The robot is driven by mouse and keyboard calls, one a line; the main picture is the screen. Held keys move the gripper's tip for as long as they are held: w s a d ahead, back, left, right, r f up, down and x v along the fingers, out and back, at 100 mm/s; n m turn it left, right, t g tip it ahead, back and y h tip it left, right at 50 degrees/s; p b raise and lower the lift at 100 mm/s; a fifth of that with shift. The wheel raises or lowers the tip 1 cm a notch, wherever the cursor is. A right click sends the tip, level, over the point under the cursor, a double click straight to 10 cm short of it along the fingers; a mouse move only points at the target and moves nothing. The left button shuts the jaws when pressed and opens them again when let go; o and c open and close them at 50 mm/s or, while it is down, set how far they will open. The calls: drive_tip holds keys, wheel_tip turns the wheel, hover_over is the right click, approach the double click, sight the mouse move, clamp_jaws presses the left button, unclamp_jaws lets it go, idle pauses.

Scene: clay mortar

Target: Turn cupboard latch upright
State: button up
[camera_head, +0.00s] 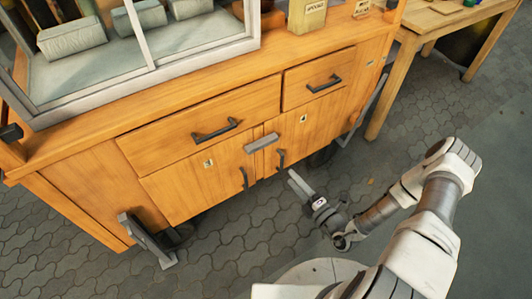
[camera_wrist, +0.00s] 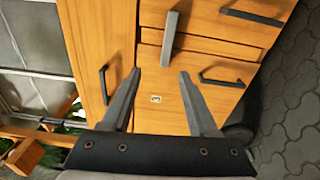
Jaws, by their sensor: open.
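The cupboard latch (camera_head: 262,143) is a grey bar lying across the seam between the two lower doors, just below the drawers. It is roughly horizontal, not upright. In the wrist view the latch (camera_wrist: 170,38) shows beyond my fingertips, nearly in line with the gap between them. My gripper (camera_head: 297,182) is in front of the cupboard, lower and to the right of the latch in the head view. In the wrist view my gripper (camera_wrist: 160,73) has its two fingers apart with nothing between them. It appears clear of the latch.
Dark handles stand out from the wide drawer (camera_head: 215,130), the small drawer (camera_head: 323,84) and both doors. A glass case (camera_head: 150,50) stands on the cupboard top. A wooden table (camera_head: 440,18) is at the right. Paved floor (camera_head: 225,235) lies open in front.

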drive_tip(key=f+m+h, duration=0.1)
drive_tip(key=f, duration=0.1)
drive_tip(key=b, duration=0.5)
approach(264, 146)
drive_tip(key=x, duration=0.8)
drive_tip(key=shift+w+a+f, duration=0.1)
drive_tip(key=shift+w+a, duration=0.05)
clamp_jaws()
